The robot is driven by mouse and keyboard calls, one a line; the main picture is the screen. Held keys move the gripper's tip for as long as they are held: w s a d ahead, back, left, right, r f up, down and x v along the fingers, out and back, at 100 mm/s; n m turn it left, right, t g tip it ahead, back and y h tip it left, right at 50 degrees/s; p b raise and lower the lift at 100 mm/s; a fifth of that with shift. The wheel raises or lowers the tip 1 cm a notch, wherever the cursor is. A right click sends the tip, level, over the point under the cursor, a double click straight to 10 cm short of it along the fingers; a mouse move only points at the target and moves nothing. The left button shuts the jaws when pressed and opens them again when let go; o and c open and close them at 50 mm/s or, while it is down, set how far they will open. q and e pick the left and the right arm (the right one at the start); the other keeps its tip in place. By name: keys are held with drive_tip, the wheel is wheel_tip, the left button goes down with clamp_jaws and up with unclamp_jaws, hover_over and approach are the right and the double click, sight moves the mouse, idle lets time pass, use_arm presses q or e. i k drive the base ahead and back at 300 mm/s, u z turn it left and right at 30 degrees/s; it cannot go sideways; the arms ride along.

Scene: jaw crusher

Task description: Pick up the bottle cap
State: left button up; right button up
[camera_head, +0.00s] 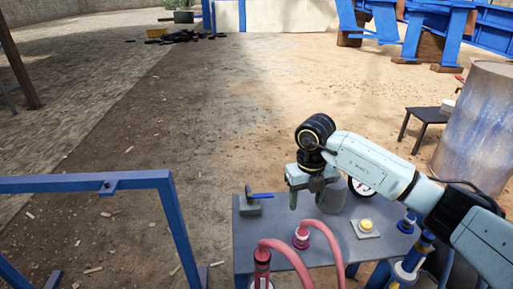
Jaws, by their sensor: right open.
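My right gripper (307,200) points down over the grey-blue table (285,220), with its fingers apart. A greyish, rounded container (333,197) stands on the table just right of the fingers, partly hidden by my gripper and arm; it may be the bottle. I cannot make out a separate bottle cap; any cap at the container's top is hidden or too small to tell. I cannot tell whether the gripper touches the container. My left gripper is not in view.
A blue frame (90,184) stands at left, a rusty drum (478,125) at right. Open ground lies beyond.

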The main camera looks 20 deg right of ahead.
sight(333, 200)
drive_tip(key=k, duration=1)
